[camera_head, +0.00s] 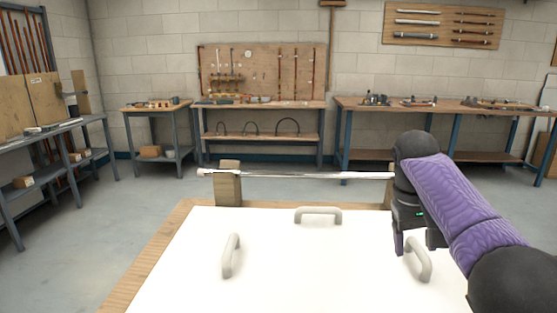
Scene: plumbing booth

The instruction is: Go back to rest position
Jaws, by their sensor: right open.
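My right gripper (420,245) comes in from the right on its purple-sleeved arm and points down over the right side of the white board. Its two dark fingers are apart, above and beside a grey handle (420,262); I cannot tell whether they touch it. A metal pipe (310,175) lies level along the back, on a wooden block (229,187) at its left; its right end is hidden behind my arm. My left gripper is not in view.
The white board (290,270) lies on a wooden table (142,262). More grey handles stand on it, at the back (318,213) and left (231,255). Workbenches (262,104) line the far wall. A shelf bench (60,128) stands at left. The floor (100,215) between is clear.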

